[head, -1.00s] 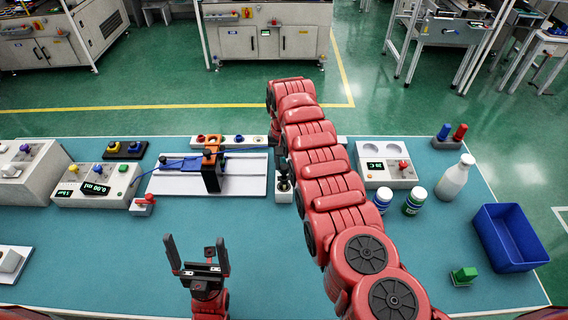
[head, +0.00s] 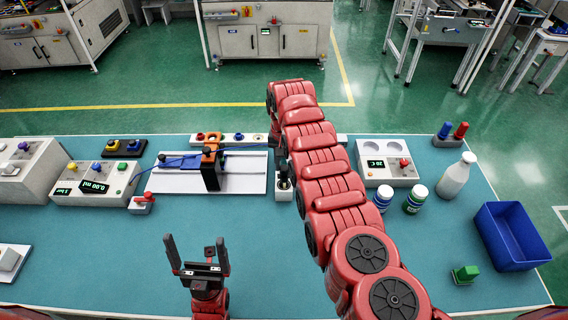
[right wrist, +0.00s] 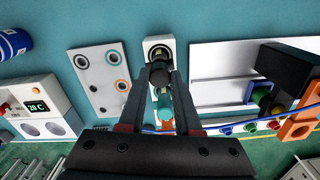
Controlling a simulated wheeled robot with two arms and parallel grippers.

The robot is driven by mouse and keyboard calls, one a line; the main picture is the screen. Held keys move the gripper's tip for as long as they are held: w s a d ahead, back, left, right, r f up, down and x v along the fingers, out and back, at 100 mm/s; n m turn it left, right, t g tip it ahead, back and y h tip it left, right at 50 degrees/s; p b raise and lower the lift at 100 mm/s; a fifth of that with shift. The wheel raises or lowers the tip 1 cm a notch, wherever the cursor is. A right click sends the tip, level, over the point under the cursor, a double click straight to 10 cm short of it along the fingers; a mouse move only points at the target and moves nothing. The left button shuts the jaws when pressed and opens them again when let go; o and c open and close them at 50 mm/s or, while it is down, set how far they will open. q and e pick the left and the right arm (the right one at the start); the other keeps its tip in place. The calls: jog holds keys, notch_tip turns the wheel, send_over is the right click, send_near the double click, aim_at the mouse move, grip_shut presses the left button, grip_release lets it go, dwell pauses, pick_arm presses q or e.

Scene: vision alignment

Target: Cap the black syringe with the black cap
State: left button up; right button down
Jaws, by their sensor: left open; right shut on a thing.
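My right gripper (right wrist: 160,80) is shut on a dark upright cylinder with a paler part, which looks like the black syringe (right wrist: 159,73). It is at a small white stand (right wrist: 158,43). Whether the cylinder still sits in the stand or is lifted is unclear. In the head view the stand (head: 284,194) shows beside my red right arm, which hides most of the right gripper. I cannot pick out the black cap for sure. My left gripper (head: 196,252) is open and empty above the front of the mat.
A white plate carries an orange and black fixture (head: 211,168) left of the stand. A rack of coloured caps (head: 238,139) lies behind it. A temperature device (head: 386,174), bottles (head: 456,178) and a blue bin (head: 508,238) are on the right. The front middle is clear.

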jog(key=shift+f+b, duration=0.6)
jog(key=shift+f, duration=0.1)
dwell(1.0)
jog(key=shift+c, duration=0.6)
grip_release()
jog(key=shift+r, duration=0.1)
jog(key=shift+r+p, duration=0.75)
jog(key=shift+r, duration=2.7)
